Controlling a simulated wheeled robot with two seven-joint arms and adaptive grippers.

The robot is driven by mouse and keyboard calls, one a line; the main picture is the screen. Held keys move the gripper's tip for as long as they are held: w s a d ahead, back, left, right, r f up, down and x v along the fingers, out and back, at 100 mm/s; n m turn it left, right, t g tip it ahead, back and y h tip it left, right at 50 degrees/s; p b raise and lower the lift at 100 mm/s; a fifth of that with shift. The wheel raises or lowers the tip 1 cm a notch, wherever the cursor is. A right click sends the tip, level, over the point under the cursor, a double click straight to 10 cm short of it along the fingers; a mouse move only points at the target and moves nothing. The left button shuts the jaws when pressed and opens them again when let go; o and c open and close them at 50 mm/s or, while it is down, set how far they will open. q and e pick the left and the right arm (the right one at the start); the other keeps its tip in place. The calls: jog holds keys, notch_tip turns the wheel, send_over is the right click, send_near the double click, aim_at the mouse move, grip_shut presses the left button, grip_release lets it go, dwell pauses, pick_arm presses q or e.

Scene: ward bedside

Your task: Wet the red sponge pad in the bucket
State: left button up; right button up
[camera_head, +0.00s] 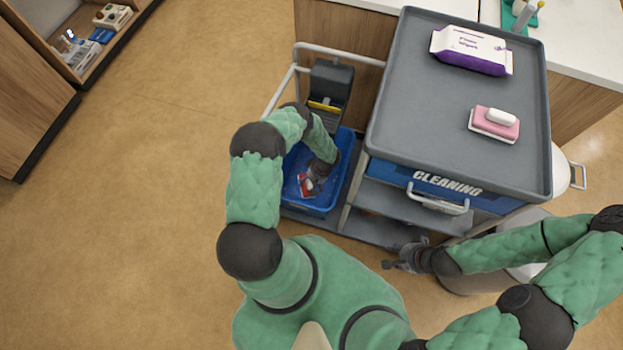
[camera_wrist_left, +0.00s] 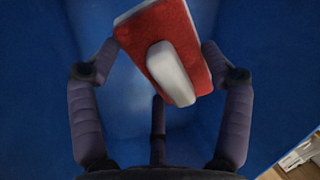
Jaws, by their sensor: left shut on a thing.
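The red sponge pad (camera_wrist_left: 187,30) has a white grip block (camera_wrist_left: 170,72) on its face and a pale edge. It shows in the left wrist view between the fingers of my left gripper (camera_wrist_left: 162,58), which is shut on it. In the head view the red sponge pad (camera_head: 304,186) is small and partly hidden by my left gripper (camera_head: 312,178), which reaches down inside the blue bucket (camera_head: 331,201). The pad is tilted. I cannot tell whether it touches water. My right gripper (camera_head: 392,262) is in front of the cart's lower part; its fingers are too small to judge.
The bucket stands on the low left platform of a grey cleaning cart (camera_head: 420,110), beside a wringer (camera_head: 329,85). A purple wipes pack (camera_head: 470,50) and a pink sponge pad (camera_head: 494,125) lie on the cart top. Open floor (camera_head: 130,220) lies to the left.

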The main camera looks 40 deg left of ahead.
pick_arm(q)
jog(key=shift+f, duration=2)
